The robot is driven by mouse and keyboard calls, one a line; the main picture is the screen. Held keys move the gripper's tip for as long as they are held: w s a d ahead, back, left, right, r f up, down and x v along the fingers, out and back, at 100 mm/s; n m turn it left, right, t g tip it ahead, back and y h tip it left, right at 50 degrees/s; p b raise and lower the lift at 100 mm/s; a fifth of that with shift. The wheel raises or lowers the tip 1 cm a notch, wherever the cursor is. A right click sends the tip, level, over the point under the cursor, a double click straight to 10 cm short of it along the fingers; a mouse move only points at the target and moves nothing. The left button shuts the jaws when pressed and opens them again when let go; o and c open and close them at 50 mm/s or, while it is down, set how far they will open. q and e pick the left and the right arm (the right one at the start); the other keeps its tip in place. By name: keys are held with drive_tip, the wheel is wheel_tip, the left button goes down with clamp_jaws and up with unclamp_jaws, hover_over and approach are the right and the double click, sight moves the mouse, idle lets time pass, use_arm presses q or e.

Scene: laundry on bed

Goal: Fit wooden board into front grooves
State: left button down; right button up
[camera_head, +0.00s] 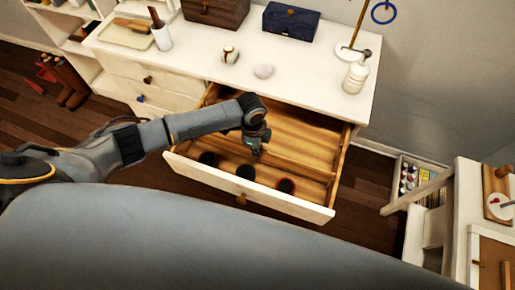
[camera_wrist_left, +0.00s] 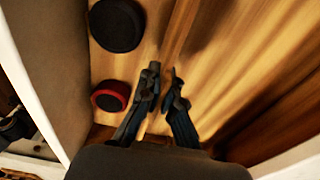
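The open drawer (camera_head: 283,209) has a wooden inside with strips running across it. A wooden board (camera_head: 295,164) seems to run lengthwise across the drawer, but I cannot clearly tell it from the drawer floor or whether it sits in grooves. My left gripper (camera_head: 257,150) points down into the drawer, behind the round dark items. In the left wrist view its fingers (camera_wrist_left: 163,75) are close together with a narrow gap over wood. I cannot tell whether a thin board edge is between them. The front grooves are not discernible. My right gripper is not in view.
Three round dark items lie along the drawer front: one at left (camera_head: 207,158), one in the middle (camera_head: 245,172), and a red-rimmed one (camera_head: 286,186). The white dresser top (camera_head: 200,62) holds boxes, a bottle (camera_head: 355,77) and small objects. A white shelf unit stands at right.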

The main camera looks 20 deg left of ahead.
use_arm(q)
drive_tip(key=shift+f+b, duration=0.45)
drive_tip(key=shift+f, duration=0.3)
drive_tip(key=c, duration=1.4)
unclamp_jaws()
drive_tip(key=shift+c, duration=0.2)
drive_tip(key=r, duration=0.8)
drive_tip(key=a+r, duration=0.1)
drive_tip(key=r, duration=0.3)
